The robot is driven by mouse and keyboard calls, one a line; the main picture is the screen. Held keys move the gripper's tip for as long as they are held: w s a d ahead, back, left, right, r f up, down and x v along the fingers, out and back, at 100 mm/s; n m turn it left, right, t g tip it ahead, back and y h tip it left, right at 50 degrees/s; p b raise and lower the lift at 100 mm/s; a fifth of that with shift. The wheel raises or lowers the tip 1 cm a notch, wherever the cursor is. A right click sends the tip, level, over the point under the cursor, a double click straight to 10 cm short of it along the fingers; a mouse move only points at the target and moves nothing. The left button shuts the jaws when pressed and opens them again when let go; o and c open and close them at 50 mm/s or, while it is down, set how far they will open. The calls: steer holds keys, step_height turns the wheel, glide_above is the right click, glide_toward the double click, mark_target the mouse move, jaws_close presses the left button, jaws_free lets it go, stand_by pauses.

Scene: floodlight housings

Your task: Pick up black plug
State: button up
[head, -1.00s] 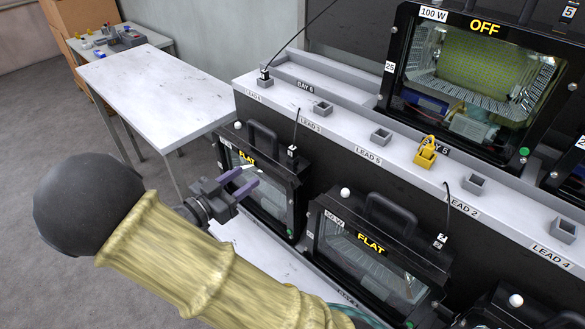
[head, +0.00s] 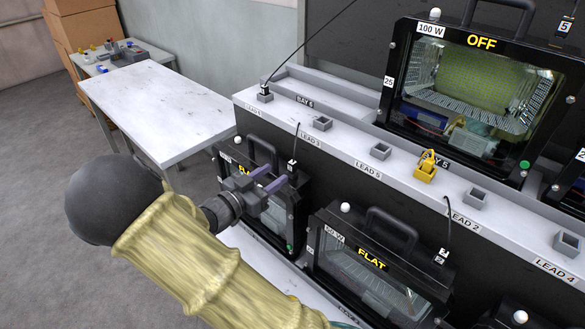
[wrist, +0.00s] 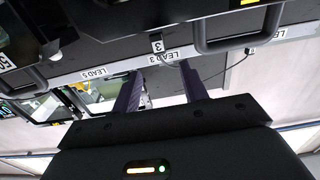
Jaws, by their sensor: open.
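Several small black plugs with thin cables are in the head view, and I cannot tell which one the task means. One black plug tagged 3 (head: 292,168) is at the upper right of the left FLAT floodlight housing (head: 296,212). One tagged 2 (head: 441,257) is on the middle FLAT housing. In the wrist view, the plug's tag 3 (wrist: 157,44) shows just beyond and between the fingertips (wrist: 160,68).
A white table (head: 155,105) stands at left.

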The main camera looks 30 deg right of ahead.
mark_target(290, 165)
steer(key=shift+x, duration=1.55)
steer(key=shift+d, duration=0.1)
steer(key=x, duration=0.5)
steer(key=shift+w+f, duration=0.1)
steer(key=shift+f, duration=0.15)
jaws_close()
